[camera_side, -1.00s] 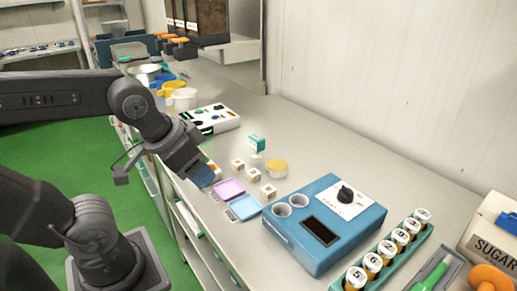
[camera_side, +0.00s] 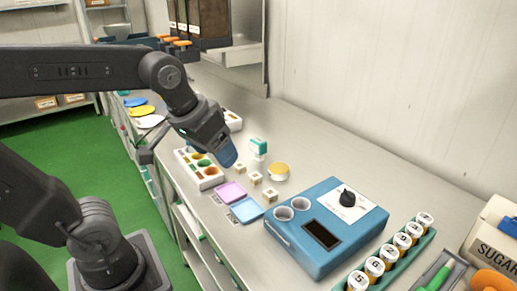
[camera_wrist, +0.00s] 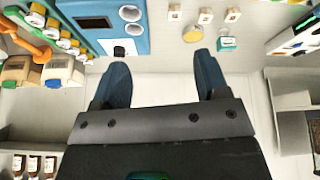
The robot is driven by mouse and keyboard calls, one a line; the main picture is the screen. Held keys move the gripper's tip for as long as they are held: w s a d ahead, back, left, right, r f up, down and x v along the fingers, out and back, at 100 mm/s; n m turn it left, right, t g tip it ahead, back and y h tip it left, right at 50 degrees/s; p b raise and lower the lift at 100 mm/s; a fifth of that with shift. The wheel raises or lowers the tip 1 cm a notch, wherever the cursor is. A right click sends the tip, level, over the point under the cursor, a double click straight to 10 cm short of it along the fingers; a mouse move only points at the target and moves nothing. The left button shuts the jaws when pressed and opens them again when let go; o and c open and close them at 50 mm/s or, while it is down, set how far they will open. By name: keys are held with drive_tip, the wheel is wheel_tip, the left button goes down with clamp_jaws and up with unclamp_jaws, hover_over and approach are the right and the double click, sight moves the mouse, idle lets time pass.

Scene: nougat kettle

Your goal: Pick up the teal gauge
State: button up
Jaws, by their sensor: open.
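The teal gauge (camera_side: 258,146) stands upright on the bench behind the wooden-looking cubes, with a pale lower part. In the wrist view it is the small teal and white thing (camera_wrist: 227,43) just beyond the right-hand fingertip. My gripper (camera_side: 230,157) has blue fingers and is to the left of the gauge in the side view, above the bench and apart from it. In the wrist view my gripper (camera_wrist: 163,68) has its fingers spread wide with nothing between them.
Several small cubes (camera_side: 255,179) and a yellow-topped round tin (camera_side: 278,171) lie close to the gauge. Pink (camera_side: 231,192) and blue (camera_side: 246,210) pads lie nearer the edge. A blue machine (camera_side: 325,228) stands to the right. A white tray with coloured wells (camera_side: 199,169) lies left.

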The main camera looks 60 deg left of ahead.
drive_tip(key=w+a+r+n+g, duration=0.25)
drive_tip(key=w+a+n, duration=0.25)
drive_tip(key=w, duration=0.6)
drive_tip(key=n+g, duration=0.3)
drive_tip(key=n, duration=0.9)
hover_over(259, 140)
wheel_tip(259, 140, down, 9)
drive_tip(key=shift+t, duration=0.25)
drive_tip(key=f, duration=0.7)
drive_tip(key=shift+w+a+f, duration=0.1)
drive_tip(key=shift+a+f, duration=0.15)
drive_tip(key=shift+f, duration=0.15)
drive_tip(key=shift+d+f, duration=0.1)
drive_tip(key=shift+f, duration=2.85)
drive_tip(key=shift+c, duration=0.2)
drive_tip(key=c, duration=1)
